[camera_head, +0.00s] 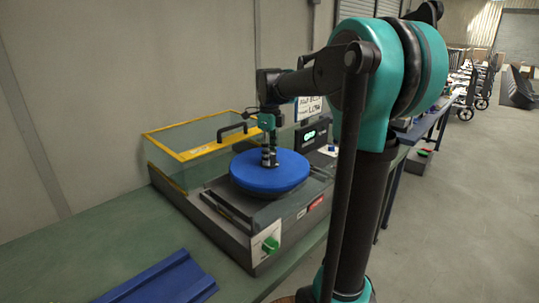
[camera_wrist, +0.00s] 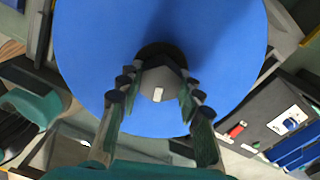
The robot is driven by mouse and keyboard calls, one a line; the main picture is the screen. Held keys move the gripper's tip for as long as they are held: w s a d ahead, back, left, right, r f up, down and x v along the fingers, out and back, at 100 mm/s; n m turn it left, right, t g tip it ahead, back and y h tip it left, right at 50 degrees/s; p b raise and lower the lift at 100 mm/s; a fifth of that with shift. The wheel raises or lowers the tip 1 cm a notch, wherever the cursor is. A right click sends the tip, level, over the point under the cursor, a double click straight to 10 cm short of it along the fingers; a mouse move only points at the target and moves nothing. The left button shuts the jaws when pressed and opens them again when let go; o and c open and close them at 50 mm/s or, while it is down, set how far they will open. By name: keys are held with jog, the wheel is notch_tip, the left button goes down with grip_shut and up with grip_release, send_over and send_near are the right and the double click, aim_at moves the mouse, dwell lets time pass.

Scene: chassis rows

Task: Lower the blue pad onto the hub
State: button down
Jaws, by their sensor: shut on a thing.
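The blue pad (camera_head: 250,179) is a wide round disc that sits level above the grey machine (camera_head: 240,228). It fills the middle of the wrist view (camera_wrist: 95,60), with a dark and grey knob (camera_wrist: 157,83) at its centre. My gripper (camera_head: 269,160) comes straight down on the pad's centre, and its fingers (camera_wrist: 160,92) are shut around the knob. The hub is hidden under the pad in both views. I cannot tell whether the pad touches what is below it.
A clear, yellow-edged cover (camera_head: 188,145) with a black handle stands behind the pad. The machine has a green knob (camera_head: 270,244) at its front. A blue channel-shaped piece (camera_head: 165,280) lies on the green bench (camera_head: 90,245). A small lit display (camera_head: 311,135) stands behind right.

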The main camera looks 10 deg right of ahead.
jog(key=shift+f, duration=1.55)
dwell(0.9)
